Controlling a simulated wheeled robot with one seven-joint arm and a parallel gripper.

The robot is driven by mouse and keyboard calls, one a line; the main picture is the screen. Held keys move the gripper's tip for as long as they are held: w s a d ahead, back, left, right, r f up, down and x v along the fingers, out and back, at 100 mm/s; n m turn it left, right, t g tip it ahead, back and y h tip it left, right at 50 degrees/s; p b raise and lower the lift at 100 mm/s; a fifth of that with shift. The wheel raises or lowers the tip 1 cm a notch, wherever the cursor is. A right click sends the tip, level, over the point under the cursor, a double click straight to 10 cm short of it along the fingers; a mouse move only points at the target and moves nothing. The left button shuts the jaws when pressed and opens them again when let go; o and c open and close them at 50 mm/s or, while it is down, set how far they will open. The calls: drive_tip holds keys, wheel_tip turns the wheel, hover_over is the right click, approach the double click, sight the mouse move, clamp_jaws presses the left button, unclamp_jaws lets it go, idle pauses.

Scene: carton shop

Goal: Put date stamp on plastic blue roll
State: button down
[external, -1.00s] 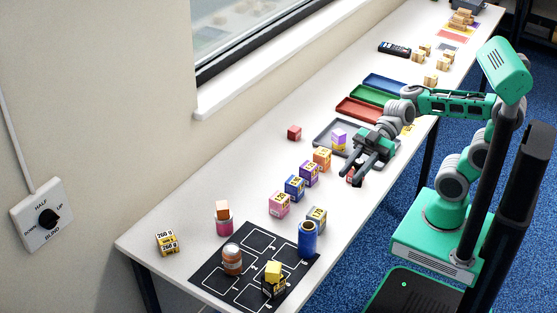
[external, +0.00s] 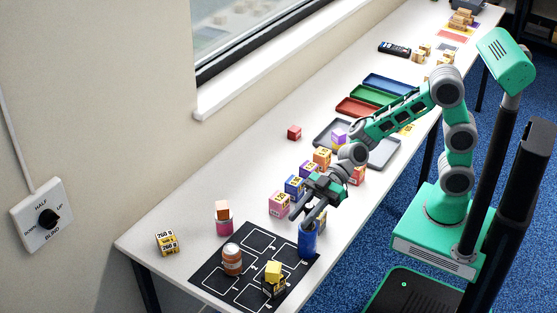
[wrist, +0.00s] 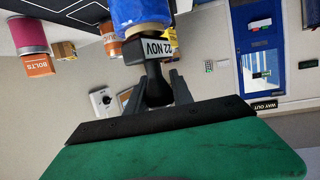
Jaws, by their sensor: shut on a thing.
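The plastic blue roll (external: 308,242) stands upright at the far right corner of the black mat. My gripper (external: 314,212) is just above it in the external view. In the wrist view, which is upside down, my gripper (wrist: 156,88) is shut on the black handle of the date stamp (wrist: 152,50), whose pale label reads "22 NOV". The blue roll (wrist: 140,12) is close against the stamp's block, with its tan core end facing it. I cannot tell whether they touch.
The black mat (external: 243,262) with white outlines also holds an orange-brown jar (external: 232,260) and a yellow block on a black box (external: 273,280). A row of printed boxes, with a pink one (external: 279,204), stands close behind my gripper. Left of the mat is a pink tub (external: 223,226).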

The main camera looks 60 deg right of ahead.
drive_tip(key=shift+f+b, duration=0.2)
drive_tip(key=shift+b, duration=0.1)
drive_tip(key=c, duration=1.1)
unclamp_jaws()
drive_tip(key=shift+r, duration=0.1)
drive_tip(key=shift+r+p, duration=0.2)
drive_tip(key=shift+p, duration=0.1)
drive_tip(key=b+v, duration=0.1)
drive_tip(key=v, duration=1.1)
drive_tip(key=shift+d+b, duration=0.1)
drive_tip(key=shift+b, duration=0.2)
